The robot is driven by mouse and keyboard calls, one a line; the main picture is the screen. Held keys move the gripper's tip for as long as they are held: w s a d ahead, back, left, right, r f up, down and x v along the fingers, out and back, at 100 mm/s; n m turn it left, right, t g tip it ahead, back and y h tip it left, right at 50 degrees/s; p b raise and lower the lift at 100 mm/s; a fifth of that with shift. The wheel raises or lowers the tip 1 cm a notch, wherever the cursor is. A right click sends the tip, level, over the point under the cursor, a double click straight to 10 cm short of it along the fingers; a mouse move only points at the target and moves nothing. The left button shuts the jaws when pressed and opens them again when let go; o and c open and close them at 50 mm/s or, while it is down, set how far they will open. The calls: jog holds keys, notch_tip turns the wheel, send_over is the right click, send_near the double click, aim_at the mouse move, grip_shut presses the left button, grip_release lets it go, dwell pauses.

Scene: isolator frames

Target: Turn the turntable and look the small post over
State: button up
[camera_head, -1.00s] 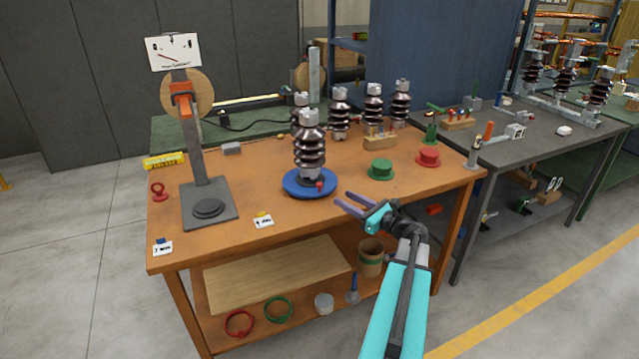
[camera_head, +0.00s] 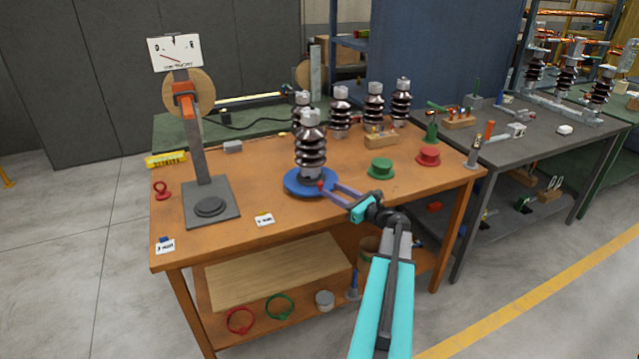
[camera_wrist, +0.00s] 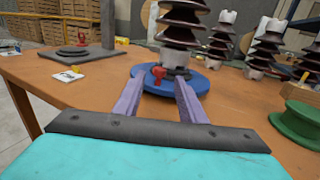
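The turntable is a blue disc (camera_head: 296,187) near the front of the orange table. A brown ribbed post with grey ends (camera_head: 310,153) stands upright on it; its upper part is cut off in the wrist view (camera_wrist: 181,22). A small red knob (camera_wrist: 157,73) stands up at the turntable's near rim. My gripper (camera_head: 329,188) reaches in from the right, low at that rim. In the wrist view its purple fingers (camera_wrist: 159,84) are apart, with the knob between or just beyond their tips. I cannot tell whether they touch it.
Several similar posts (camera_head: 340,110) stand behind. A green spool (camera_head: 381,168) and a red spool (camera_head: 428,155) sit to the right. A grey stand (camera_head: 211,203) with a dial plate (camera_head: 175,53) is at left. A tag (camera_head: 265,220) lies at the front edge. Table between stand and turntable is clear.

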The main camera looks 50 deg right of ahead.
aim_at(320, 182)
jog(key=w+p, duration=0.1)
jog(key=w, duration=0.6)
jog(key=shift+w+a+p, duration=0.1)
jog(key=shift+w+p, duration=0.2)
jog(key=shift+p, duration=0.05)
